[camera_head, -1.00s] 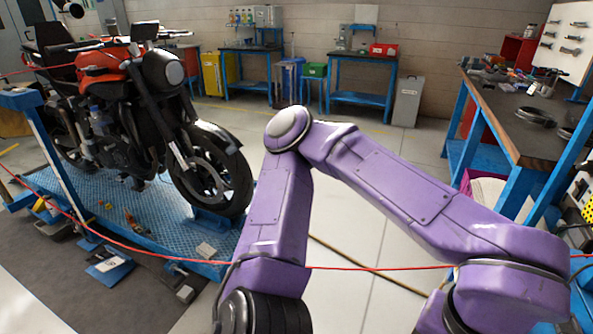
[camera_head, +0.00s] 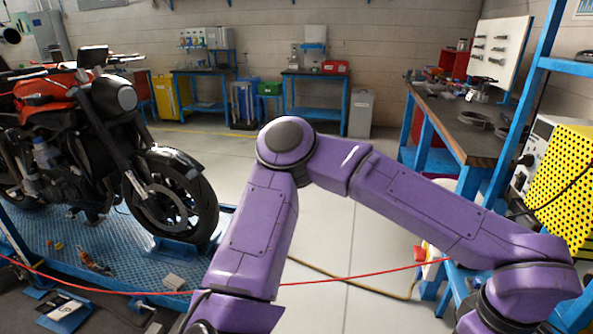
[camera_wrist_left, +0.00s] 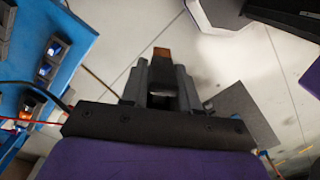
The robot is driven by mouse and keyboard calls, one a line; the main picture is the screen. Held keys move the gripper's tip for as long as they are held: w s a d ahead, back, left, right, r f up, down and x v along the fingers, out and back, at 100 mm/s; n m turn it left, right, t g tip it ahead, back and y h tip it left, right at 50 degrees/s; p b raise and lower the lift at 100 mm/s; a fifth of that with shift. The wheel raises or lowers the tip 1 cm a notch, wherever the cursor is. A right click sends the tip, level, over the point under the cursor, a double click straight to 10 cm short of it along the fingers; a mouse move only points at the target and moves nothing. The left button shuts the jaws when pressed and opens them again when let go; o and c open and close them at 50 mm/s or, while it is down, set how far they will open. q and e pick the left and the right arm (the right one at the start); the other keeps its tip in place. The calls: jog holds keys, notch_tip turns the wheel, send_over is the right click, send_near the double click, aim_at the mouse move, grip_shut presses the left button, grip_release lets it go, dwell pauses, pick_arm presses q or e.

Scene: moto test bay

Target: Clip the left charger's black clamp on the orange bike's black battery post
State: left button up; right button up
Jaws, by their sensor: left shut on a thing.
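The orange bike (camera_head: 45,88) stands on a blue platform at the left of the head view, partly cut off by the picture's edge. I cannot make out its battery posts. In the left wrist view my left gripper (camera_wrist_left: 162,82) is shut on a dark clamp (camera_wrist_left: 163,72) with a copper-coloured tip pointing away from the wrist. The clamp is held above the floor, apart from the bike. My right gripper is not in view. I cannot tell which charger the clamp belongs to.
A blue platform (camera_head: 120,238) lies under the bike. A red cable (camera_head: 340,279) crosses low in front. A yellow perforated unit (camera_head: 566,180) stands at the right near a workbench (camera_head: 455,128). Boxes with lit displays (camera_wrist_left: 48,70) show in the left wrist view. Open floor lies mid-picture.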

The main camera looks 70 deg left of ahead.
pick_arm(q)
jog(key=w+a+f+m, duration=0.2)
jog(key=w+f+m, duration=0.5)
jog(key=f+m, duration=0.5)
jog(key=s+a+f+m, duration=0.1)
jog(key=a+f+m, duration=0.1)
jog(key=f, duration=0.4)
jog(key=s+a+f+m, duration=0.1)
jog(key=a+f+m, duration=0.1)
jog(key=f, duration=0.4)
jog(key=shift+s+m, duration=0.35)
jog(key=shift+m, duration=0.25)
